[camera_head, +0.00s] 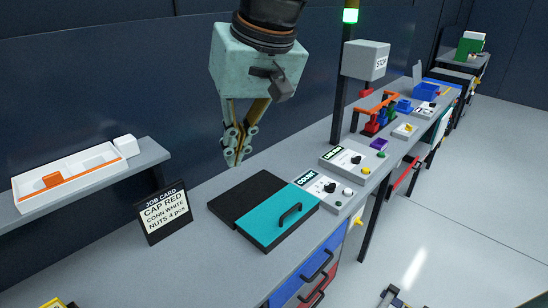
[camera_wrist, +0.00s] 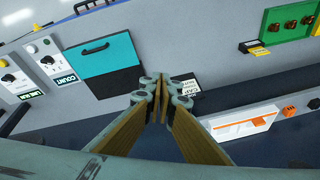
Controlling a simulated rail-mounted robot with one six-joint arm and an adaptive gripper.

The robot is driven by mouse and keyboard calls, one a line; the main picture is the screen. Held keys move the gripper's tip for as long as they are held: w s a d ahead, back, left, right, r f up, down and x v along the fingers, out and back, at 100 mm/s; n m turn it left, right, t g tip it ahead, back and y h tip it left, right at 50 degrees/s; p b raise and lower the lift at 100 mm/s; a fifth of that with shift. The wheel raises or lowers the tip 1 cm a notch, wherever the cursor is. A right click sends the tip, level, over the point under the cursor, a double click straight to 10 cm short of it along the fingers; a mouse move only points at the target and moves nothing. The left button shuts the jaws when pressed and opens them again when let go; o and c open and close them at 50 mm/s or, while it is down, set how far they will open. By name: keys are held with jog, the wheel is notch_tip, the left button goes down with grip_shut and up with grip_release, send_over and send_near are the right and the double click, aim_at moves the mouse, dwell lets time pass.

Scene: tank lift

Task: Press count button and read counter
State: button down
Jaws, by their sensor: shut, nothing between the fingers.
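The grey count panel (camera_head: 318,194) lies on the bench, with a COUNT label (camera_head: 306,178) at its left end. It carries a black knob (camera_head: 330,187) and a pale round button (camera_head: 347,193) near its right edge. The panel also shows at the upper left of the wrist view (camera_wrist: 52,70). I cannot make out a counter reading in either view. My gripper (camera_head: 232,162) is shut and empty, pointing down above the bench, left of the panel and apart from it. Its fingertips (camera_wrist: 156,86) meet at the centre of the wrist view.
A teal and black lidded box (camera_head: 270,230) with a handle lies beside the panel. A LINE RUN panel (camera_head: 347,160) sits just beyond it. A dark post (camera_head: 341,95) rises behind. A job card (camera_head: 164,212) and white tray (camera_head: 70,175) are left.

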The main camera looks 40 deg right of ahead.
jog(key=w+d+f+m+y+p, duration=0.15)
jog(key=w+d+f+m, duration=0.35)
jog(key=d, duration=0.5)
jog(key=w+d+f+m+y+p, duration=0.15)
jog(key=w+d+f+m, duration=0.35)
jog(key=d, duration=0.6)
jog(key=s+d+f+m+t+p, duration=0.1)
jog(key=d+f+m, duration=0.4)
jog(key=d, duration=0.9)
jog(key=s+d+f+m+t+p, duration=0.2)
jog(key=s+d+f+m, duration=0.3)
jog(key=d+f, duration=0.5)
jog(key=d+t, duration=0.1)
jog(key=d, duration=0.3)
jog(key=shift+t+h, duration=0.4)
jog(key=shift+f, duration=0.2)
jog(key=b, duration=0.2)
send_over(349, 192)
jog(key=shift+d+f, duration=0.15)
jog(key=shift+f, duration=2.95)
jog(key=shift+f+b, duration=1)
jog(key=shift+f, duration=0.15)
jog(key=shift+f+b, duration=0.5)
jog(key=shift+b, duration=0.25)
